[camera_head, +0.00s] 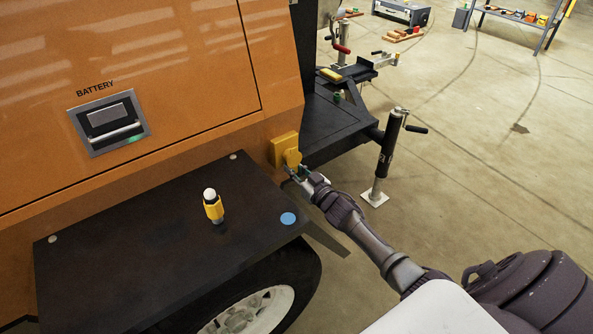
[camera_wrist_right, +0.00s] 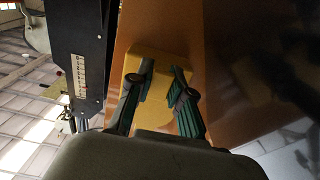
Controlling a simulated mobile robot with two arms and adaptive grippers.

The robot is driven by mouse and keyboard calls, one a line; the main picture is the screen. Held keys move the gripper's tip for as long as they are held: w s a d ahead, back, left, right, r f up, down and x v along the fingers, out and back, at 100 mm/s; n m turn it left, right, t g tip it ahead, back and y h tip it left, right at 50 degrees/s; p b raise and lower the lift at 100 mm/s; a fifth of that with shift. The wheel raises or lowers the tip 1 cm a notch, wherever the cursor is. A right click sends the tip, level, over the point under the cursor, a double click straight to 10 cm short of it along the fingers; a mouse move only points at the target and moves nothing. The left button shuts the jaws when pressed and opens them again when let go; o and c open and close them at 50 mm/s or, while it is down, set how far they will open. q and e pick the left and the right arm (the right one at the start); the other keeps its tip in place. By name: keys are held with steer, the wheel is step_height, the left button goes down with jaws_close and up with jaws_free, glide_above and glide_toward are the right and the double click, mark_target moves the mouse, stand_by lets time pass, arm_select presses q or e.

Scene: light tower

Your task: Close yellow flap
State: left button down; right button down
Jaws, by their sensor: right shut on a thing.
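The yellow flap (camera_head: 292,157) is a small rounded piece at the front of a yellow socket box (camera_head: 282,146) on the lower corner of the orange light tower body. My right gripper (camera_head: 297,172) is at the flap, its fingers shut on it. In the right wrist view, the two green-and-black fingers (camera_wrist_right: 164,74) reach onto the yellow box (camera_wrist_right: 158,57), with yellow showing between them. The fingers partly hide the flap, so its exact angle is hard to tell. My left gripper is not in view.
A black jack stand (camera_head: 389,150) stands to the right. Open concrete floor (camera_head: 480,180) lies beyond.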

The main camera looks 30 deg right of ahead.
steer(key=shift+w, duration=0.15)
stand_by(0.3)
steer(key=c, duration=1)
jaws_free()
steer(key=shift+c, duration=0.2)
steer(key=shift+f, duration=0.1)
steer(key=shift+s, duration=0.45)
steer(key=s, duration=1.1)
steer(key=shift+d, duration=0.45)
